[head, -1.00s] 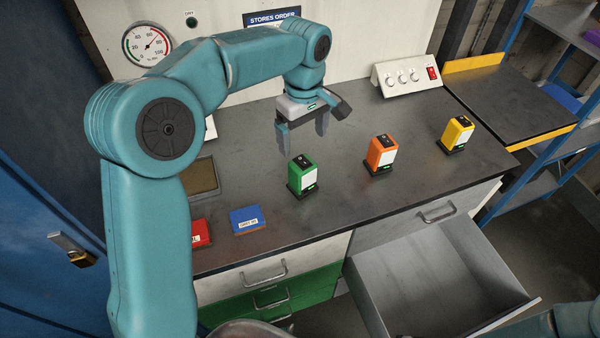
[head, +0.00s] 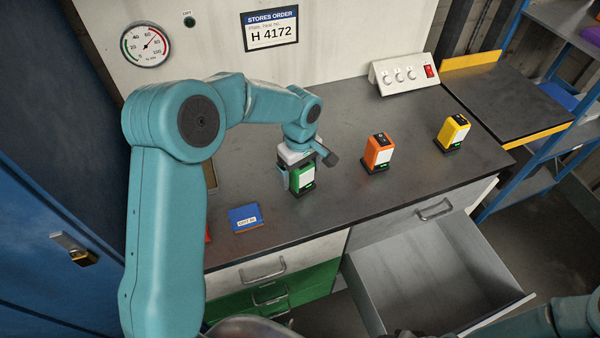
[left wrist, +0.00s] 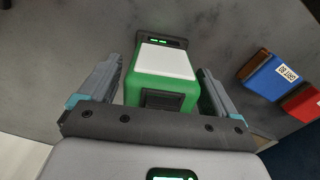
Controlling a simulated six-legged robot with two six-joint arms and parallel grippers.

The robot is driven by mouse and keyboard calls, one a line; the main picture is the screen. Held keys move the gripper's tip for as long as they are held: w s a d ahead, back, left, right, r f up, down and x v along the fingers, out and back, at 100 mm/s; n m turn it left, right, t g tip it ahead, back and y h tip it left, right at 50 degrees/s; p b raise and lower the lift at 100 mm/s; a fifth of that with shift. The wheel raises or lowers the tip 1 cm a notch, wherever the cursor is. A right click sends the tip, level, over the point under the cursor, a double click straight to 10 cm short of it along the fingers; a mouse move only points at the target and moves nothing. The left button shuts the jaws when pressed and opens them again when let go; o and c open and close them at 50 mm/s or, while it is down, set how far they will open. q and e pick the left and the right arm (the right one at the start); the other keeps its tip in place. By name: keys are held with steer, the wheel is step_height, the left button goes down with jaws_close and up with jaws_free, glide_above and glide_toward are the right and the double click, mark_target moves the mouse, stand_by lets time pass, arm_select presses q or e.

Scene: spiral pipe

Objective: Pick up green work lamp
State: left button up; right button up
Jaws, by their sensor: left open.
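The green work lamp (head: 302,177) stands upright on the dark bench top, with a white panel on its front. My left gripper (head: 292,176) is lowered over it, partly hiding its top and left side. In the left wrist view the lamp (left wrist: 163,80) sits between the two open fingers of my left gripper (left wrist: 160,92). A gap shows beside the lamp on each side, the right finger looking close to it. My right gripper cannot be made out; only part of my right arm shows at the lower right of the head view.
An orange lamp (head: 378,152) and a yellow lamp (head: 453,132) stand to the right. A blue box (head: 245,217) lies to the left, with a red one (left wrist: 302,103) beside it. A grey drawer (head: 430,270) hangs open below. A switch box (head: 403,75) stands at the back.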

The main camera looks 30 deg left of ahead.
arm_select(q)
steer(key=c, duration=1.3)
steer(key=shift+r, duration=0.1)
step_height(320, 180, up, 20)
steer(key=shift+f, duration=0.1)
